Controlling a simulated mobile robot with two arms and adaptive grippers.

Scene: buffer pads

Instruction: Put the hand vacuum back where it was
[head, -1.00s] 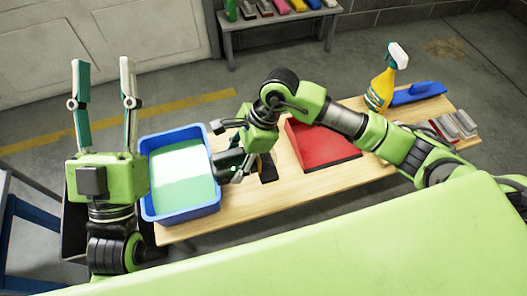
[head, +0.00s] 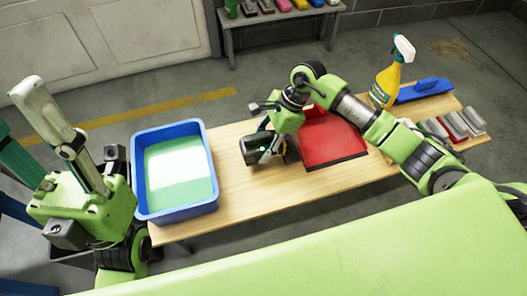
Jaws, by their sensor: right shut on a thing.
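The hand vacuum (head: 252,149), a dark rounded body with a small green light, is in my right gripper (head: 272,150) above the wooden table. It is to the right of the blue tub and just left of the red dustpan. My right gripper is shut on it, and the arm and wrist hide part of it. The dark pad seen earlier on the table is now hidden behind the gripper and vacuum. My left gripper (head: 18,110) is open and empty at the far left, away from the table top, partly cut off by the picture's edge.
The blue tub (head: 214,180) with green-white contents stands on the table's left end. The red dustpan (head: 335,140), a yellow spray bottle (head: 383,88), a blue float (head: 425,90) and several small blocks (head: 452,124) fill the right. The table's front middle (head: 265,195) is clear.

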